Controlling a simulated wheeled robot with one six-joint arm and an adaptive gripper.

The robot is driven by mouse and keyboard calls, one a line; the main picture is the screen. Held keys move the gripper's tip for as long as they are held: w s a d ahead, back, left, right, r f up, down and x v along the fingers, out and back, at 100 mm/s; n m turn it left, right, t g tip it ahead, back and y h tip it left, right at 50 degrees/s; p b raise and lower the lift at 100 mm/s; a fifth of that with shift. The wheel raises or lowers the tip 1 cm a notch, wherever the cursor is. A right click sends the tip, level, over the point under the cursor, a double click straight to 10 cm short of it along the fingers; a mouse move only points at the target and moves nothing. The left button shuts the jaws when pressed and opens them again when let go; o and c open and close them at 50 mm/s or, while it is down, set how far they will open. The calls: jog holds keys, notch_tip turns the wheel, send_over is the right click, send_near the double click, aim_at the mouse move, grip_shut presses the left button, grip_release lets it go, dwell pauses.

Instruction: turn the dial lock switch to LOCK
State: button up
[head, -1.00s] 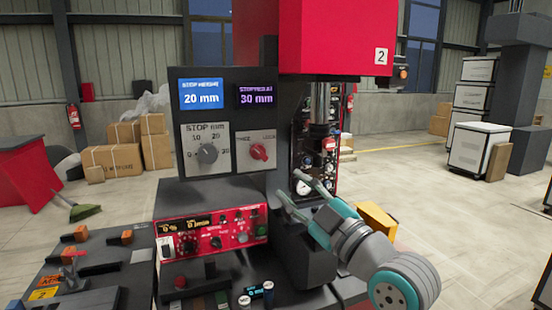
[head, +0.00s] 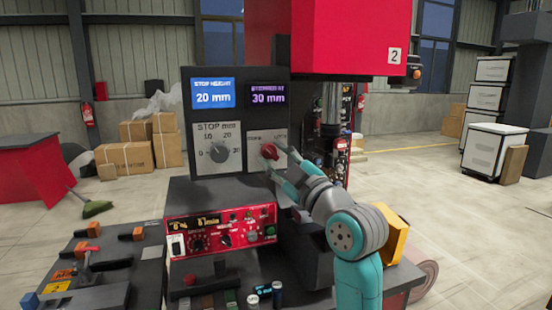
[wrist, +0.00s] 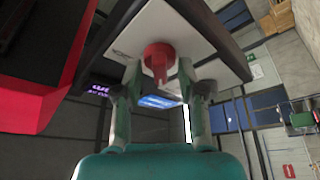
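The dial lock switch is a red knob (head: 269,151) on a pale plate at the right of the dark panel. Small labels stand above it to left and right, too blurred to read surely now. Which label the knob points at I cannot tell. My gripper (head: 280,160) is at the knob, reaching in from the lower right. In the wrist view the red knob (wrist: 159,58) lies between the tips of my gripper (wrist: 160,74). The fingers are apart, with a gap on each side of the knob.
A grey STOP mm dial (head: 219,151) sits just left of the switch. Two screens, 20 mm (head: 213,93) and 30 mm (head: 267,95), are above. A red control box (head: 222,230) juts out below. A large red housing (head: 345,35) overhangs at upper right.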

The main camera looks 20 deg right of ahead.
jog(key=shift+c, duration=0.2)
grip_shut()
jog(key=shift+m, duration=0.5)
jog(key=m+h, duration=0.1)
jog(key=m, duration=0.1)
jog(key=m+t+h, duration=0.1)
jog(key=m, duration=0.2)
jog(key=shift+a+f+t, duration=0.1)
jog(key=shift+a+t, duration=0.1)
jog(key=shift+t, duration=0.1)
jog(key=m+h, duration=0.2)
jog(key=m, duration=0.1)
jog(key=m+h, duration=0.1)
jog(key=m, duration=0.2)
jog(key=shift+a+m+t+h, duration=0.15)
jog(key=shift+m+t+h, duration=0.15)
jog(key=shift+h, duration=0.1)
jog(key=m+h, duration=0.1)
jog(key=m, duration=0.2)
jog(key=m+h, duration=0.2)
jog(key=m, duration=0.1)
jog(key=shift+a+m, duration=0.1)
jog(key=shift+m, duration=0.2)
jog(key=shift+a+m+g+h, duration=0.1)
jog(key=shift+m+g+h, duration=0.55)
jog(key=shift+m, duration=0.9)
jog(key=shift+m+g+h, duration=0.45)
jog(key=shift+m+h, duration=0.3)
jog(key=shift+m, duration=0.8)
